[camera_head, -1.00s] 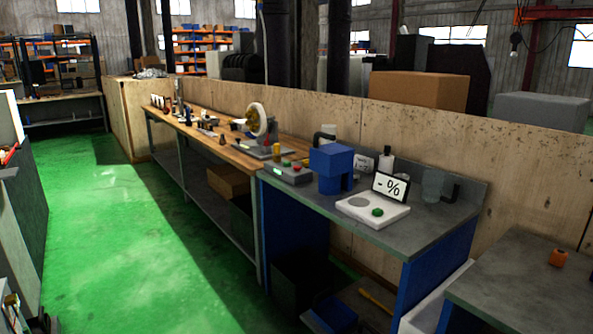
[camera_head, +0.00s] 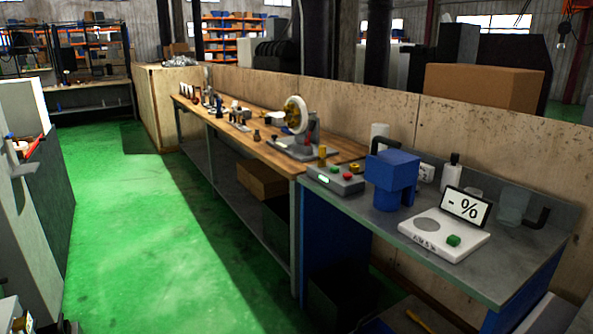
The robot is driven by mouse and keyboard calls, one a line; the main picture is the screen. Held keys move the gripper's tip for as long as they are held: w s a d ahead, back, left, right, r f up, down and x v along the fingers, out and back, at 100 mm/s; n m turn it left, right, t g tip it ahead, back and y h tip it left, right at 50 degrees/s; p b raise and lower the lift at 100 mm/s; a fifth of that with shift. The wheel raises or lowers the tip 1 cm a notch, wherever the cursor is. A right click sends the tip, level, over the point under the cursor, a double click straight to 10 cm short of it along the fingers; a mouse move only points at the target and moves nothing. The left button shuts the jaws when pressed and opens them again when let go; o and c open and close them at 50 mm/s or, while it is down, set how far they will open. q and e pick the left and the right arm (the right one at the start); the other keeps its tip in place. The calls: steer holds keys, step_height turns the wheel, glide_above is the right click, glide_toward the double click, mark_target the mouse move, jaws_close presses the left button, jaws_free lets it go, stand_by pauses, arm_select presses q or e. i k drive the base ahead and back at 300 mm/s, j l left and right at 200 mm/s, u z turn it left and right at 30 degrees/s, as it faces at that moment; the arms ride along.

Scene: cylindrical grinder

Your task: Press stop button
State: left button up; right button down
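A grey control box (camera_head: 335,181) stands on the grey-topped bench to the right of the wooden worktop. A red button (camera_head: 348,177) and a green button (camera_head: 334,170) sit on its top, and a small lit green display is on its front. No label is readable, so I cannot tell for certain which button is the stop button. A white device (camera_head: 430,240) with a green button (camera_head: 453,240) and a "- %" screen (camera_head: 465,206) stands further right on the same bench. Neither of my grippers can be made out.
A blue block-shaped device (camera_head: 393,172) stands just right of the control box. The wooden worktop (camera_head: 270,155) holds a grinding-wheel-like machine (camera_head: 297,122) and small parts. A pale machine (camera_head: 30,190) stands at the left edge. The green floor (camera_head: 150,240) between is clear.

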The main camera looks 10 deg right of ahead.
mark_target(347, 175)
steer(key=i+j, duration=0.1)
steer(key=i, duration=0.65)
steer(key=i+j+u, duration=0.15)
steer(key=i, duration=0.55)
steer(key=i+j+z, duration=0.1)
steer(key=i+z, duration=0.35)
steer(key=i+j+z, duration=0.35)
steer(key=i+z, duration=0.15)
steer(key=i+j+z, duration=0.7)
steer(key=j+z, duration=0.2)
steer(key=j, duration=0.1)
